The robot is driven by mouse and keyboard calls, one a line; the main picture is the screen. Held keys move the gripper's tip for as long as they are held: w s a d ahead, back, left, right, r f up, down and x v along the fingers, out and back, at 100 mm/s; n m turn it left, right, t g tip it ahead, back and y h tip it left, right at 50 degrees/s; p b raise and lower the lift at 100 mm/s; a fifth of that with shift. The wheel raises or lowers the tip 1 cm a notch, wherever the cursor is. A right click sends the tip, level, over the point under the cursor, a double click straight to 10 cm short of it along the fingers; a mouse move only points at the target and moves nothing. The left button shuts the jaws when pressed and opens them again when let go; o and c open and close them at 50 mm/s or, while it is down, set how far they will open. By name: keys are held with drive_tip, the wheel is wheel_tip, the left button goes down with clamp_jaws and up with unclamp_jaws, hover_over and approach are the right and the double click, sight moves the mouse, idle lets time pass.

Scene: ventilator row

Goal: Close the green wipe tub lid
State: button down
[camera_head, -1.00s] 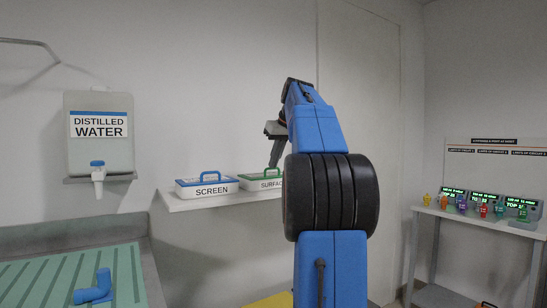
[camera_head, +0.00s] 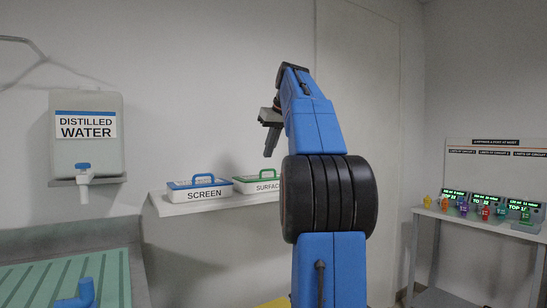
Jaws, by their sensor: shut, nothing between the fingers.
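The green wipe tub (camera_head: 257,187) is a white box marked "SURFAC…" with a green lid and raised green handle. It stands on a wall shelf. Its lid seems to lie flat on the box, but the right part is hidden behind my arm, so I cannot tell whether it is fully down. My gripper (camera_head: 268,152) points downward, above the tub's right part in the picture. Its fingers are shut and empty, and a gap shows between them and the lid.
A distilled water dispenser (camera_head: 87,150) hangs further left above a green ribbed tray (camera_head: 60,285). At right, a stand (camera_head: 428,212) holds several small screens and coloured pieces.

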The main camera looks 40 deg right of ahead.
drive_tip(key=v, duration=1)
drive_tip(key=shift+r, duration=0.3)
drive_tip(key=s+a+f+y, duration=0.1)
drive_tip(key=s+a+f, duration=0.1)
drive_tip(key=a+f, duration=0.85)
drive_tip(key=s+a+f, duration=0.2)
drive_tip(key=a+f, duration=0.8)
drive_tip(key=a, duration=0.2)
drive_tip(key=s+a+f+n, duration=0.1)
drive_tip(key=s+a+f, duration=0.3)
drive_tip(key=f, duration=0.7)
drive_tip(key=s+a+f+g, duration=0.1)
drive_tip(key=s+a+f, duration=0.3)
drive_tip(key=s+f, duration=0.4)
drive_tip(key=s+a+f+n, duration=0.1)
drive_tip(key=s+a+f, duration=0.4)
drive_tip(key=f, duration=0.9)
drive_tip(key=shift+s+f+n, duration=0.3)
drive_tip(key=shift+s+f, duration=0.05)
drive_tip(key=shift+s, duration=0.3)
